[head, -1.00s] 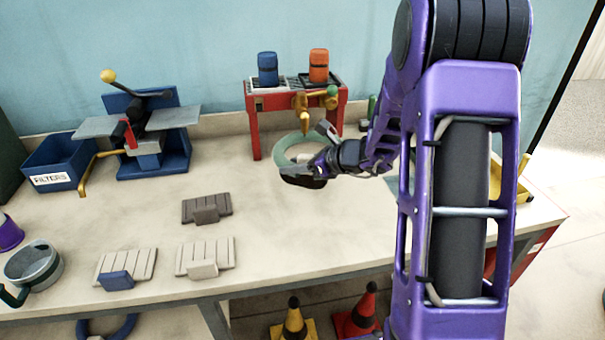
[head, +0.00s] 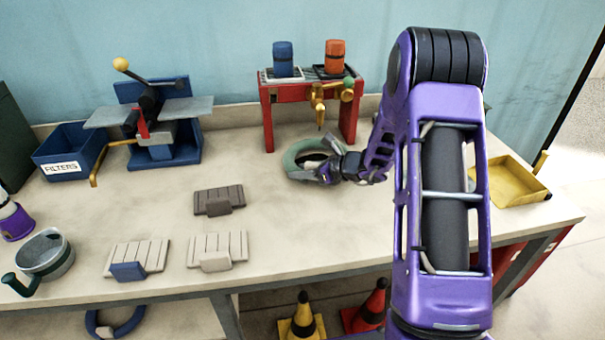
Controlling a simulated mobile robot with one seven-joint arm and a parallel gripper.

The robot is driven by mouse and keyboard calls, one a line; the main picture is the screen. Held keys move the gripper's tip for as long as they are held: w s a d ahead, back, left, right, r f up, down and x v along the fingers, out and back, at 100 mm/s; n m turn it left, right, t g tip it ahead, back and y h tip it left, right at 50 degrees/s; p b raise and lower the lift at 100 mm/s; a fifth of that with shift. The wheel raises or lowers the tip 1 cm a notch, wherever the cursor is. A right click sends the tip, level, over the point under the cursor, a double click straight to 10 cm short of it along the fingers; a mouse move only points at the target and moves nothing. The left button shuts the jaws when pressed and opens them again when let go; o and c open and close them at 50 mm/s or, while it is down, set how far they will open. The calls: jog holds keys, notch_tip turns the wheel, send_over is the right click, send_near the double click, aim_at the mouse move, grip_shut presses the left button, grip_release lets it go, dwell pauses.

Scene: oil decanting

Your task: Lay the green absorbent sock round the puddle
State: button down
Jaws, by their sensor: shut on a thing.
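The green absorbent sock (head: 294,152) is a pale green ring below the red stand on the bench. My gripper (head: 325,173) is shut on the near right side of the ring, and my wrist hides part of it. The dark puddle (head: 313,158) shows through the ring's opening, so the sock appears to lie around it. The ring looks low and about level with the bench top. I cannot tell whether its whole underside touches the bench, or whether any puddle extends under my gripper.
The red stand (head: 268,115) with brass taps, a blue container (head: 283,60) and an orange container (head: 334,58) stands just behind the ring. A yellow tray (head: 507,183) lies at the right. Slatted pieces (head: 218,250) lie front left.

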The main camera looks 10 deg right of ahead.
jog(key=shift+f, duration=0.25)
jog(key=shift+f, duration=0.15)
jog(key=shift+f+b, duration=0.15)
jog(key=shift+b, duration=0.15)
jog(key=shift+c, duration=2.2)
grip_release()
jog(key=shift+r, duration=0.25)
jog(key=shift+s+d+r+p, duration=0.15)
jog(key=shift+p, duration=0.2)
jog(key=v, duration=1.1)
jog(key=shift+s+d+p, duration=0.2)
jog(key=shift+p, duration=0.1)
